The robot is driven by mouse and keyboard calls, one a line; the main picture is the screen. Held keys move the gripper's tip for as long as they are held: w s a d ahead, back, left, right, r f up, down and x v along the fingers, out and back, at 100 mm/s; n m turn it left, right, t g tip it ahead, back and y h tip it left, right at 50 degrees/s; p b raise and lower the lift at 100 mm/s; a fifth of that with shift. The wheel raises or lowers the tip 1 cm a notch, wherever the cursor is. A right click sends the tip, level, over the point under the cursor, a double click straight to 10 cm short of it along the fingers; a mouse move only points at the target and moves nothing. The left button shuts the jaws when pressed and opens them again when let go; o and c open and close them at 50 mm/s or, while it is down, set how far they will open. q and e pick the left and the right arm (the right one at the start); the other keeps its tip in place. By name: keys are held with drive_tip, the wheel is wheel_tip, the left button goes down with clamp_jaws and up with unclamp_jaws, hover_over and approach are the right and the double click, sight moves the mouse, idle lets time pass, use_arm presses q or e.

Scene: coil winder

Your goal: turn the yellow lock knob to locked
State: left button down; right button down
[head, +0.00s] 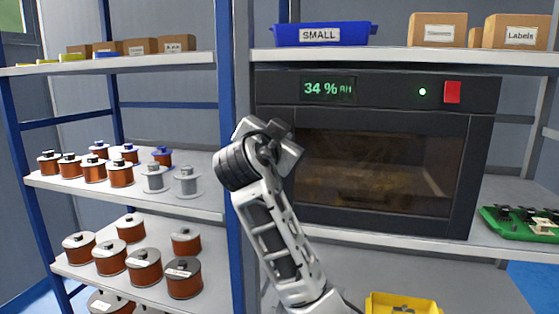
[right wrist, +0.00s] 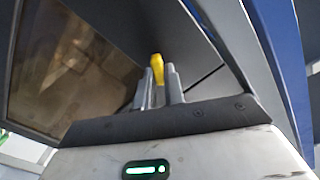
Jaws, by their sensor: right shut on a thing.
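The yellow lock knob (right wrist: 157,62) shows in the right wrist view as a small upright yellow piece on the dark front of the cabinet, beside its window. My right gripper (right wrist: 159,78) is shut on it, with one grey finger on each side. In the head view the knob and the fingertips are hidden behind my right wrist, at the left edge of the dark cabinet (head: 400,122). I cannot make out the knob's markings or its exact angle. My left gripper is in neither view.
A blue shelf post (head: 229,200) stands just left of my wrist. Shelves of wire spools (head: 121,173) are farther left. A blue SMALL bin (head: 320,34) sits above the cabinet, a yellow bin (head: 402,303) below, and a green board (head: 520,222) at the right.

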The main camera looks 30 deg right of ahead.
use_arm(q)
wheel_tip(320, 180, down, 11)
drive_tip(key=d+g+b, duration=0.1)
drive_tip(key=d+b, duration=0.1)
drive_tip(key=b, duration=0.4)
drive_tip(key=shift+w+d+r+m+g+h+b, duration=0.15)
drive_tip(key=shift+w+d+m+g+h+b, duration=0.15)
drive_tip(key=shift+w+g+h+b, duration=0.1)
use_arm(e)
drive_tip(key=m, duration=0.7)
drive_tip(key=f+m, duration=0.1)
drive_tip(key=m, duration=0.3)
drive_tip(key=shift+s+d, duration=0.15)
drive_tip(key=shift+d, duration=0.05)
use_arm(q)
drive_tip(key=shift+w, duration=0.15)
use_arm(e)
drive_tip(key=shift+m, duration=0.4)
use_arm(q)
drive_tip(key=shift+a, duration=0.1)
use_arm(e)
drive_tip(key=shift+r, duration=0.1)
drive_tip(key=c, duration=1.5)
unclamp_jaws()
